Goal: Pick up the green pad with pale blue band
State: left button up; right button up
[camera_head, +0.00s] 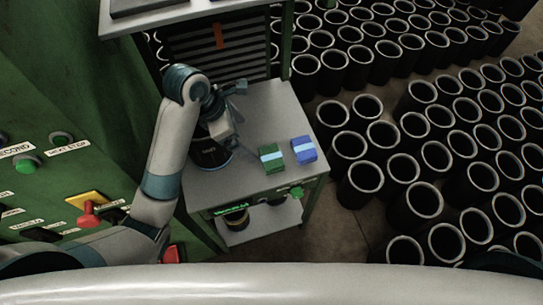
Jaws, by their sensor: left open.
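The green pad with a pale blue band (270,154) lies on the grey top of a small cart (262,107), near its front edge. A blue pad with a paler blue band (304,151) lies just right of it, with a narrow gap between them. My left gripper (236,115) is over the cart top, up and left of the green pad, apart from it. It is open and nothing shows between its fingers. The forearm and wrist hide part of the gripper. My right gripper is out of view.
A black round object (210,154) stands on the cart's left side, close below the gripper. Many black sleeves with pale rims (360,184) stand on the floor at right. A green panel with buttons (60,160) is at left. The cart top right of the gripper is clear.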

pick_arm(q)
jog(key=shift+f, duration=0.15)
jog(key=p, duration=0.3)
send_over(270, 157)
jog(key=s+a, duration=0.1)
jog(key=a, duration=0.1)
notch_tip(270, 157, down, 11)
jog(key=shift+a+f, duration=0.1)
jog(key=shift+a, duration=0.05)
jog(key=shift+w+d+f+p, duration=0.1)
jog(key=shift+d+f+p, duration=0.15)
jog(key=shift+f+p, duration=0.15)
jog(key=p+x, duration=0.1)
jog(key=x, duration=0.2)
jog(key=shift+r, duration=0.1)
jog(key=shift+w+d+f, duration=0.1)
jog(key=shift+d+f, duration=0.1)
jog(key=shift+f, duration=0.4)
jog(key=shift+c, duration=0.3)
jog(key=c, duration=1.1)
